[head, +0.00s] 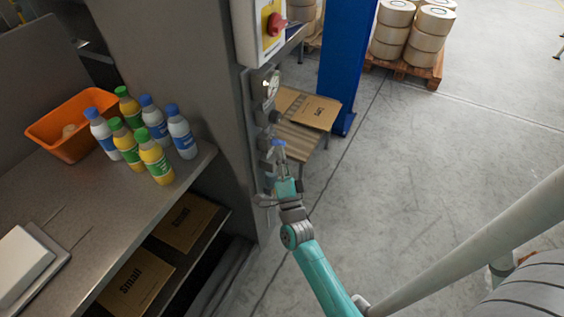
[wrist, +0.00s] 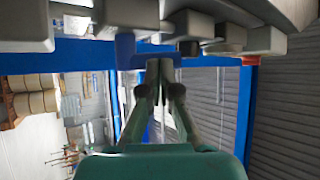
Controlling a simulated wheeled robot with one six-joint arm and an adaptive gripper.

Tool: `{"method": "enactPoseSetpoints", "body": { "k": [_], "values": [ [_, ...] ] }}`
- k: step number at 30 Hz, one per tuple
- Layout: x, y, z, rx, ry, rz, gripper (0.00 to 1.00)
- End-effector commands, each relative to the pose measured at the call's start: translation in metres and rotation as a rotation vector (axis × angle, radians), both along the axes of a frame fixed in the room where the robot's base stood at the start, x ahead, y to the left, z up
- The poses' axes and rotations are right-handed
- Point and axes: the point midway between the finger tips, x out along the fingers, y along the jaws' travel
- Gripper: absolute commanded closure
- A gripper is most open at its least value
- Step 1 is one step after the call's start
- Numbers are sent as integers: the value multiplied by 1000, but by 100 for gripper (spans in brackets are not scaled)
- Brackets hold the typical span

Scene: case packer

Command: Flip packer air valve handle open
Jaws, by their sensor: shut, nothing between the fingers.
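The air valve's blue handle (head: 279,143) shows on the side of the grey packer, low in the row of air fittings. In the wrist view, the blue handle (wrist: 125,50) hangs below a grey fitting, just left of my fingertips. My gripper (head: 282,158) is at the handle in the head view. In the wrist view, my gripper (wrist: 159,68) has its fingers together with nothing between them. I cannot tell whether a finger touches the handle. The valve body is partly hidden behind my gripper in the head view.
A pressure gauge (head: 271,86) and a red switch (head: 275,23) are above the valve. A blue post (head: 345,60) and a stand with a carton (head: 308,108) are behind. Several bottles and an orange bin (head: 60,143) stand on the table at left. Floor at right is clear.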

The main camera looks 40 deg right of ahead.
Motion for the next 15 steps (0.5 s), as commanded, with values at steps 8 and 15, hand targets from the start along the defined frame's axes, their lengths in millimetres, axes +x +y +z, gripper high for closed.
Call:
{"method": "enactPoseSetpoints", "body": {
  "k": [8,15],
  "values": [
    [1,-3,9,9,2,-2,100],
    [3,-8,18,9,2,-1,100]
  ]
}}
